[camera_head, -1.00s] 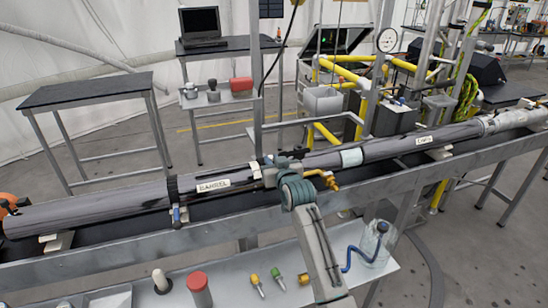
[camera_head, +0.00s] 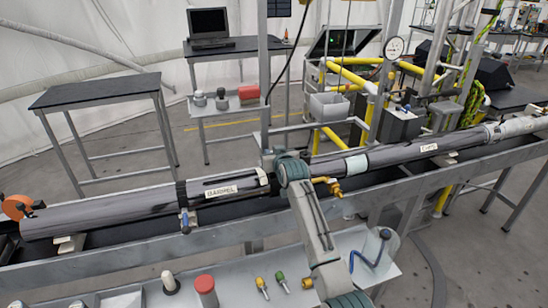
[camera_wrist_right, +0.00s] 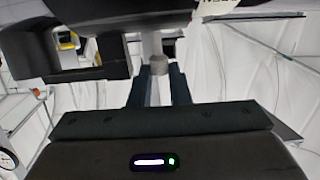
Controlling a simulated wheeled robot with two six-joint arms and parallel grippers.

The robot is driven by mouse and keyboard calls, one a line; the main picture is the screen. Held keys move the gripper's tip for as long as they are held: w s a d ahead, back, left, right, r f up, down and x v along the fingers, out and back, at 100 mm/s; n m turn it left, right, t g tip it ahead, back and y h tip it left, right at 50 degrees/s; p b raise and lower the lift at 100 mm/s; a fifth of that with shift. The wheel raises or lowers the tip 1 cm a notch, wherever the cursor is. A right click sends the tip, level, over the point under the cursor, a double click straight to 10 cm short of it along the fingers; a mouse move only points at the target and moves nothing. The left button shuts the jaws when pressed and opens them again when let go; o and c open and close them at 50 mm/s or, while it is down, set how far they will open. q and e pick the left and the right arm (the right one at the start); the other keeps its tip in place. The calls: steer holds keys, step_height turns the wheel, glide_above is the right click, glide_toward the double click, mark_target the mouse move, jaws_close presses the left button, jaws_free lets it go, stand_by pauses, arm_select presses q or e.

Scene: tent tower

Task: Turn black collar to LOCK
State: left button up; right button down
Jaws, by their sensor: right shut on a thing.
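A long grey tube lies across the bench, with a BARREL label (camera_head: 221,190) on its left part. The black collar (camera_wrist_right: 110,12) is the large dark part at the top of the right wrist view. In the head view it is mostly hidden behind my right wrist. My right gripper (camera_wrist_right: 158,88) is shut on a short grey peg (camera_wrist_right: 158,62) that meets the dark part above. In the head view my right gripper (camera_head: 277,160) is at the tube joint, its fingertips hidden. No LOCK mark is readable. My left gripper is not in view.
A brass valve (camera_head: 334,187) sits just right of my wrist. A clamp with a blue handle (camera_head: 185,221) is on the tube to the left. A front shelf (camera_head: 235,275) holds a red-capped cylinder (camera_head: 205,290), small coloured tools and a clear jug (camera_head: 378,247).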

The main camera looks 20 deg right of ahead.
steer(key=shift+w+r, duration=0.15)
steer(key=shift+r, duration=0.55)
steer(key=c, duration=1.7)
jaws_free()
steer(key=shift+o, duration=0.4)
steer(key=shift+w+f, duration=0.1)
steer(key=shift+f, duration=0.3)
steer(key=b+v, duration=0.3)
steer(key=v, duration=0.7)
steer(key=shift+s, duration=0.4)
